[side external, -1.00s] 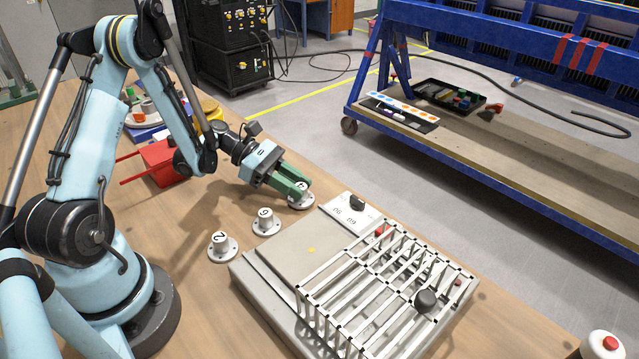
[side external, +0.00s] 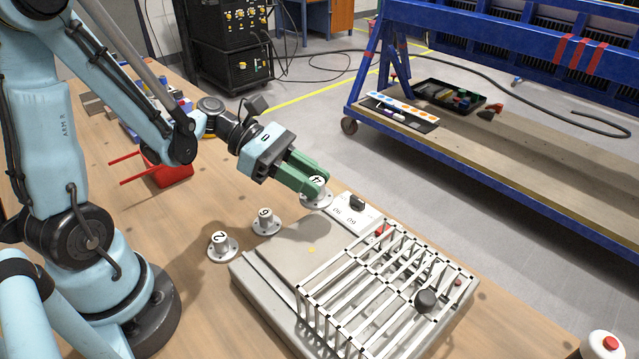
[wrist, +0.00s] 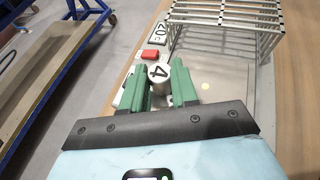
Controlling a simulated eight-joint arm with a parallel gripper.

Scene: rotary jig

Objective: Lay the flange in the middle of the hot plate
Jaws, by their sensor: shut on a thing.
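My gripper (side external: 312,183) has green fingers and is shut on a flange marked 4 (side external: 316,201), a pale round hub on a wider base. In the wrist view the flange's numbered top (wrist: 159,72) shows between the fingers. It is held upright near the far left corner of the grey hot plate (side external: 285,262), beside its control panel. The hot plate's flat top also shows in the wrist view (wrist: 215,82), with a small yellowish spot on it. Whether the flange's base clears the surface below is hard to tell.
Two more flanges, marked 2 (side external: 221,246) and 6 or 9 (side external: 266,222), stand on the wooden table left of the hot plate. A white barred rack (side external: 385,285) covers the plate's right part. A black knob (side external: 357,203) rises from the panel. A red box (side external: 168,172) lies farther left.

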